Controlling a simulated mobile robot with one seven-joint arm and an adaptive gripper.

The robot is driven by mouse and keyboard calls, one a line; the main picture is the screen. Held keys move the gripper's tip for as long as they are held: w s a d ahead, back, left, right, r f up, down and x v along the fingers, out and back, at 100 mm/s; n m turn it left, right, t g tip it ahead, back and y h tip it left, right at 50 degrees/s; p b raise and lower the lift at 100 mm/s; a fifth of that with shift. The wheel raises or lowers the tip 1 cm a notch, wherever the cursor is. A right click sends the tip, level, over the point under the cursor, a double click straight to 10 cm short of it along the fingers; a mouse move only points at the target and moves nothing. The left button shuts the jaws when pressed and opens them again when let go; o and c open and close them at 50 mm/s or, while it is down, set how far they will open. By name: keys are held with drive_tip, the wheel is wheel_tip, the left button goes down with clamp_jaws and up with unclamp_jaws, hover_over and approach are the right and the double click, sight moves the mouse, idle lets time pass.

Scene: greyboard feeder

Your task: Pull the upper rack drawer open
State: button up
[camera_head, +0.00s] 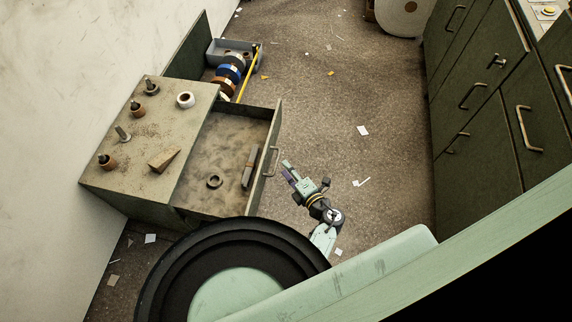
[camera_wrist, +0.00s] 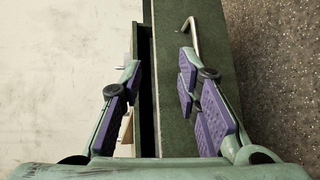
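The upper rack drawer (camera_head: 210,149) stands pulled out to the right of the dark green rack (camera_head: 150,118). A dark ring and a grey bar lie inside it. Its bar handle (camera_head: 271,161) is on the drawer's right-hand front. My gripper (camera_head: 288,170) is just right of the handle, apart from it in the head view. In the wrist view my gripper (camera_wrist: 160,66) is open, with purple pads wide apart and nothing held. The green drawer front (camera_wrist: 172,95) shows between the fingers, and the handle (camera_wrist: 193,40) lies beyond the right fingertip.
The rack top carries several pegs, a white roll (camera_head: 186,99) and a wedge (camera_head: 164,159). A grey bin (camera_head: 216,54) with tape rolls stands behind the drawer. Green cabinets (camera_head: 480,90) line the right side. The speckled floor between is open, with scattered paper scraps.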

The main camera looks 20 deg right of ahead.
drive_tip(key=shift+f+p+v, duration=0.2)
drive_tip(key=shift+p+v, duration=0.15)
drive_tip(key=shift+v, duration=1.8)
